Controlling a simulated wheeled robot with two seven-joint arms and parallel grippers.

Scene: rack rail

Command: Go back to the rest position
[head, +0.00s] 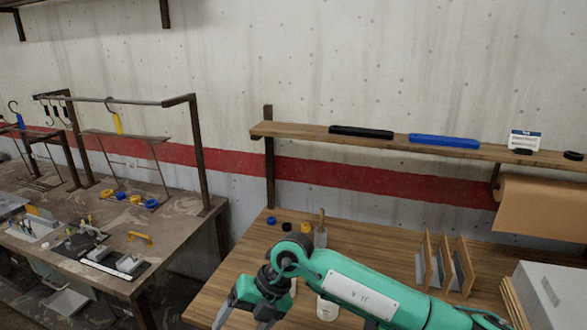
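My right gripper (244,318) hangs over the left part of the wooden table (235,284), at the bottom edge of the head view. Its arm (375,295), green with a white plate, reaches in from the right across the table. The two grey fingers look spread apart, with nothing seen between them; their tips are at or past the picture's lower edge. My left gripper is not in view.
A white container (327,309) stands behind my forearm. Small blue, black and yellow rings and a brush-like tool (320,231) lie near the wall. Wooden dividers (445,265) and a grey box (545,297) stand right. A wall shelf (400,143) holds black and blue bars.

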